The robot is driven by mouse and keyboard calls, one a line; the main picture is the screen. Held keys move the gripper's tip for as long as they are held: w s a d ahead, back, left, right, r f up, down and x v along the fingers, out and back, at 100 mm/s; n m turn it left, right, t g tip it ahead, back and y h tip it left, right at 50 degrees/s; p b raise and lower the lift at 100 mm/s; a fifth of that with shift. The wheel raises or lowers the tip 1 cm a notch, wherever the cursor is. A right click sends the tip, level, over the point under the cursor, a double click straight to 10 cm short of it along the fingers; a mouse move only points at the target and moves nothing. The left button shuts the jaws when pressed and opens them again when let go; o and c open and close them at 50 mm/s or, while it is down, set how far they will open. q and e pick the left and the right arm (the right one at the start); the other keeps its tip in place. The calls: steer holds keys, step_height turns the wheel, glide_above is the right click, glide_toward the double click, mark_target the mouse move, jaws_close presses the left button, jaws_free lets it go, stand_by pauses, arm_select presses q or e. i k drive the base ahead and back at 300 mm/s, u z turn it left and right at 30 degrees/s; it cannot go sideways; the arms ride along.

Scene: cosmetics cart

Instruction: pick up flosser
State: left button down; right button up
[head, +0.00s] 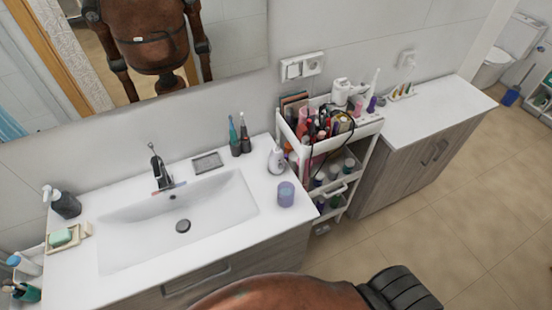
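I cannot tell for sure which object is the flosser. A small white bottle-shaped device (276,159) stands upright on the right of the sink counter, beside the cart. A white device (341,92) stands on the cart's top level, and a slim white upright item (374,82) rises near its back right corner. Neither of my grippers is in view.
The white cart (352,134) is crowded with cosmetics and a black cable. The counter (250,225) holds a lilac cup (286,194), a grey soap dish (207,163) and a faucet (160,172). A second white countertop (440,105) is mostly clear. Floor (465,215) at right is free.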

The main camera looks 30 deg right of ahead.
mark_target(276, 160)
steer(key=z, duration=0.65)
